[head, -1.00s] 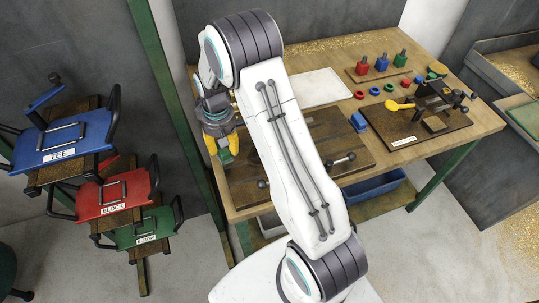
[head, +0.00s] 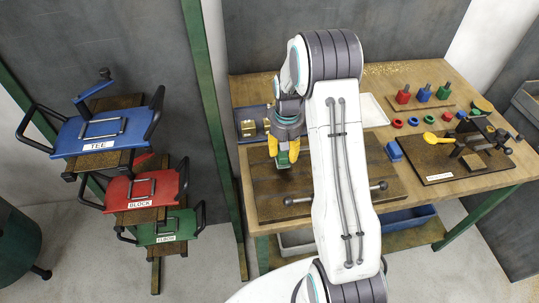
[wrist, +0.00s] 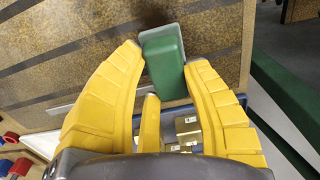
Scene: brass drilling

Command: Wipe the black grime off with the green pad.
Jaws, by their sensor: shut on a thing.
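The green pad (head: 282,159) is a small block with a paler grey-green face. My gripper (head: 287,148) has yellow fingers and is shut on the pad, above the left part of the dark brown work board (head: 345,195). In the wrist view the pad (wrist: 163,55) sits between the fingertips (wrist: 165,65), over the board (wrist: 60,75). Dark bands cross the board. A dark patch (wrist: 150,18) shows beside the pad's upper end; I cannot tell surely whether it is grime. I cannot tell whether the pad touches the board.
A tray with brass pieces (head: 248,128) lies just left of my gripper. A bar with dark knobs (head: 335,195) lies along the board's front.

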